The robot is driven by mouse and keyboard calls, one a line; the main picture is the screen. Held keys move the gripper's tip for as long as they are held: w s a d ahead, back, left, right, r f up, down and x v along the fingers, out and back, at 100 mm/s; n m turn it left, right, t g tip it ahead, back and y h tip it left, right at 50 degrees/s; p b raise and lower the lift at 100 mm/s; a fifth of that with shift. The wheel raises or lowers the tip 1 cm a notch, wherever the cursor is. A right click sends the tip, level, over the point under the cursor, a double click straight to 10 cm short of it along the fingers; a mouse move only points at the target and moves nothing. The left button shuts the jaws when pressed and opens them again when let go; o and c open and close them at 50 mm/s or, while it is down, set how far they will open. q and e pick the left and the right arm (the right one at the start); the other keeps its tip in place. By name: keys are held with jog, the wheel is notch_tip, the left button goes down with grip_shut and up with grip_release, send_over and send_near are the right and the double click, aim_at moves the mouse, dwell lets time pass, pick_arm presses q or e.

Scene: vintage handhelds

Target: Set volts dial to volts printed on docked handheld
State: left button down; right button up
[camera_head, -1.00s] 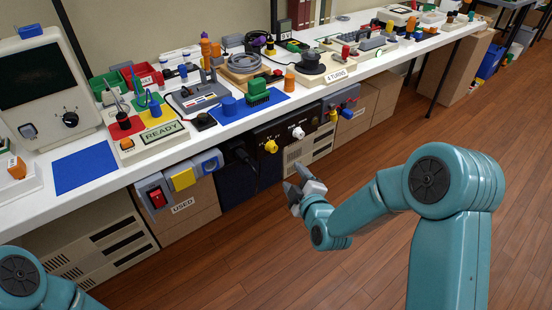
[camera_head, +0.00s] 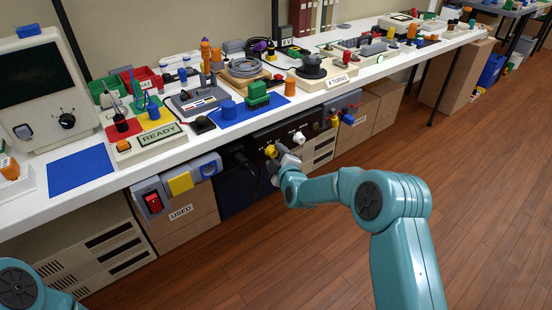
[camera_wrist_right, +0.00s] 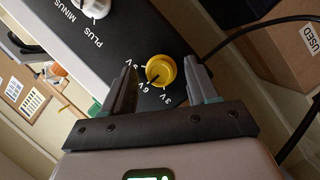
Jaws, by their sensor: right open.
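The yellow volts dial (camera_head: 270,150) is on a black panel (camera_head: 258,136) under the bench's front edge. In the right wrist view the dial (camera_wrist_right: 161,71) sits between the fingers of my right gripper (camera_wrist_right: 158,66), which is open around it with a gap at each side. In the head view my right gripper (camera_head: 275,160) is right at the dial. My left gripper is out of view.
A white knob (camera_head: 299,137) is right of the dial; PLUS and MINUS are printed near it in the wrist view. A black cable (camera_wrist_right: 245,32) runs close by. A READY sign (camera_head: 160,138) and a blue mat (camera_head: 82,172) are on the bench. The floor in front is clear.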

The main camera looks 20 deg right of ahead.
jog(key=shift+w, duration=0.15)
jog(key=c, duration=1)
jog(key=shift+c, duration=0.2)
